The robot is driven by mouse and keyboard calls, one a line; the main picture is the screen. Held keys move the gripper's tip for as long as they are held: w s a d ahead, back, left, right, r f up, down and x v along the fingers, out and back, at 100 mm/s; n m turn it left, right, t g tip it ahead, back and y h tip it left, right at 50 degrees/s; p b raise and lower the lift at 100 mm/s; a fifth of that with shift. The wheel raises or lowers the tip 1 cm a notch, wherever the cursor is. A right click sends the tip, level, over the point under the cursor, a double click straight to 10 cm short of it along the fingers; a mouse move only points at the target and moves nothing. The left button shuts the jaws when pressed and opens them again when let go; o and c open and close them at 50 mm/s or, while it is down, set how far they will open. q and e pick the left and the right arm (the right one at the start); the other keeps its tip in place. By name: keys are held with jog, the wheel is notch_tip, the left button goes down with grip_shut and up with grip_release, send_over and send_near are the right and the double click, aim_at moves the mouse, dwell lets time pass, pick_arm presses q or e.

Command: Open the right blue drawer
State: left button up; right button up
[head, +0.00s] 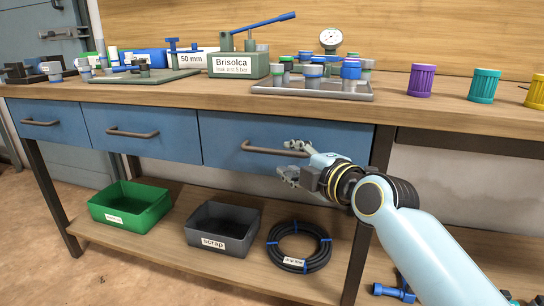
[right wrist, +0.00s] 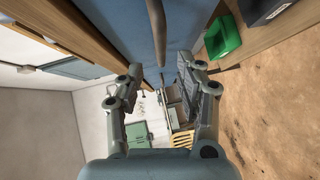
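The right blue drawer (head: 232,130) is the widest of the blue drawers under the bench top, and its front looks shut. Its dark bar handle (head: 262,150) runs across the front. My right gripper (head: 292,161) is open at the right end of this handle, one finger above and one below. In the right wrist view the fingers (right wrist: 160,82) stand apart with nothing gripped. The handle (right wrist: 157,30) points down the picture in line with the gap between them. Whether a finger touches the handle I cannot tell. My left gripper is not in view.
The bench top (head: 200,93) above carries fittings, a green Brisolca box (head: 238,66), a tray (head: 310,92) and colored caps. On the lower shelf are a green bin (head: 130,208), a dark scrap bin (head: 222,228) and a coiled hose (head: 298,247). Space before the drawer is free except my arm.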

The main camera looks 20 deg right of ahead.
aim_at(278, 154)
jog(key=b+x, duration=0.1)
jog(key=x, duration=0.5)
jog(key=shift+w+f, duration=0.1)
jog(key=shift+f, duration=0.05)
jog(key=shift+w+a, duration=0.15)
jog(key=shift+w, duration=0.4)
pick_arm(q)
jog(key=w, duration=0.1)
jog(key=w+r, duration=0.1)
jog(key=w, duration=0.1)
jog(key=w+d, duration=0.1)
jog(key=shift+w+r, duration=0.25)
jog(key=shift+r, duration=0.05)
pick_arm(e)
grip_shut()
